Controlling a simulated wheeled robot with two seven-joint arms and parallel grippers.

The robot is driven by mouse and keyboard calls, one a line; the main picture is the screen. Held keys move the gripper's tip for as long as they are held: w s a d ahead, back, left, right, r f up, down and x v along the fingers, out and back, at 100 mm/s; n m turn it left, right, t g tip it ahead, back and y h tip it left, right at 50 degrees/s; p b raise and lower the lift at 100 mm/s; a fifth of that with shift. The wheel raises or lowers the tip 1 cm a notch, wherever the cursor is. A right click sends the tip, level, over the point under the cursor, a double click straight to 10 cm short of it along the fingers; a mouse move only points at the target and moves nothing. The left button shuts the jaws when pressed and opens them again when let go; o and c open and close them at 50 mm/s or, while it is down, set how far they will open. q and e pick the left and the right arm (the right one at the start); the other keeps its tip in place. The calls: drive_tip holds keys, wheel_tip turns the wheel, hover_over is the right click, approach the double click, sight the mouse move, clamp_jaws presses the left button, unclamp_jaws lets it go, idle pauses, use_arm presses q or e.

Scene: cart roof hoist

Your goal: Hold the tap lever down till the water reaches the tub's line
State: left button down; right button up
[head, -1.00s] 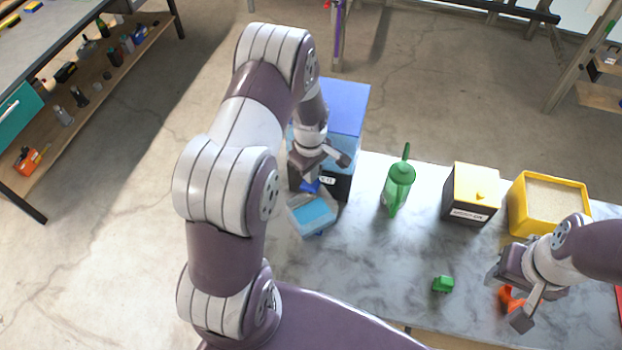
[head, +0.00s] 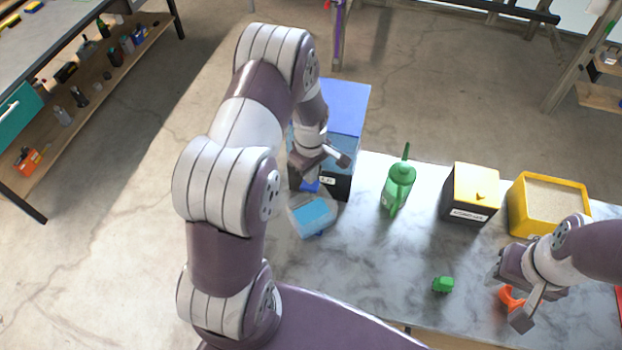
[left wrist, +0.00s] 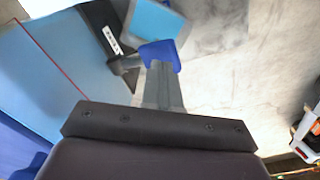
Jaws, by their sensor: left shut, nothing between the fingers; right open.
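The blue tap lever (head: 310,187) sticks out low at the front of the blue water tank (head: 346,125). It also shows in the left wrist view (left wrist: 160,54). My left gripper (left wrist: 158,72) is shut and empty, its fingertips at the lever; whether they press it down is hard to tell. A clear tub (head: 330,222) stands below the tap with light blue water (head: 312,214) in it. The tub's line cannot be made out. My right gripper (head: 512,298) is open above the right part of the table, near an orange object (head: 510,297) partly hidden by it.
On the marble table (head: 370,270) stand a green watering can (head: 398,188), a dark box with a yellow top (head: 472,192), a yellow sand-coloured bin (head: 547,205) and a small green block (head: 443,284).

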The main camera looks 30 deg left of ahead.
idle(0.4)
use_arm(q)
drive_tip(key=shift+f+b, duration=1.65)
drive_tip(key=shift+f, duration=0.6)
drive_tip(key=shift+r, duration=0.1)
idle(5.2)
